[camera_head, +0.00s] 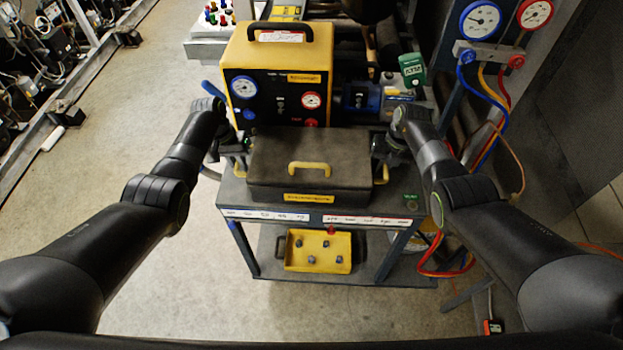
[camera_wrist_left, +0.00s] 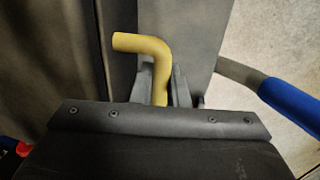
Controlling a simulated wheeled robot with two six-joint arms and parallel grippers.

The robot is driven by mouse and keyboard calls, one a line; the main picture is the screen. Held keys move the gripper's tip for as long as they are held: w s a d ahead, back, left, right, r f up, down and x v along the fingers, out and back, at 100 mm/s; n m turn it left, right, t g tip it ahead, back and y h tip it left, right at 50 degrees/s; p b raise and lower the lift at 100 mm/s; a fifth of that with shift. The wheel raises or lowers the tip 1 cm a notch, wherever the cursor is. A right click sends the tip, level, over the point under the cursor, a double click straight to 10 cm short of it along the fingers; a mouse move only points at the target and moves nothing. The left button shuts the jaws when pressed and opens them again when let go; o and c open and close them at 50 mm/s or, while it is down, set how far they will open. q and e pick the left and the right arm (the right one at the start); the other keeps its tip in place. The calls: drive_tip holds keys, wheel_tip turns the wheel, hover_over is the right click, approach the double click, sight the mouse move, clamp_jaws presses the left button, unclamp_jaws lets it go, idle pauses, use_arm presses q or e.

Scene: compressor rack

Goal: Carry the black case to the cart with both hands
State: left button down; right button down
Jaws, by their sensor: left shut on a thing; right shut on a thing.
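The black case (camera_head: 275,166), dark with a yellow handle on its lid, is level at the front of the cart (camera_head: 233,190). I cannot tell whether it rests on the cart top or hovers just above it. My left gripper (camera_head: 236,152) is at the case's left end, shut on a yellow side handle (camera_wrist_left: 150,45), which shows between its fingers in the left wrist view. My right gripper (camera_head: 381,152) is at the right end, shut on the case; the handle there is mostly hidden.
A yellow gauge unit (camera_head: 270,62) stands right behind the case. A yellow tray (camera_head: 343,254) with several small parts sits on the lower shelf. Gauges and coloured hoses (camera_head: 490,90) hang at right. Open floor (camera_head: 130,120) lies left.

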use_arm(q)
drive_tip(key=c, duration=1.8)
unclamp_jaws()
use_arm(e)
drive_tip(key=c, duration=1.8)
unclamp_jaws()
drive_tip(key=shift+f, duration=0.15)
use_arm(q)
drive_tip(key=o, duration=0.4)
drive_tip(key=shift+s, duration=0.15)
use_arm(e)
drive_tip(key=o, duration=0.4)
drive_tip(key=shift+s+r, duration=0.2)
use_arm(q)
drive_tip(key=shift+r, duration=0.1)
use_arm(e)
drive_tip(key=shift+w, duration=0.1)
use_arm(q)
drive_tip(key=shift+a+r, duration=0.1)
drive_tip(key=shift+r, duration=0.1)
wheel_tip(320, 180, up, 11)
drive_tip(key=a, duration=0.2)
drive_tip(key=shift+r, duration=0.15)
use_arm(e)
wheel_tip(320, 180, up, 12)
drive_tip(key=d, duration=0.2)
drive_tip(key=shift+f, duration=0.2)
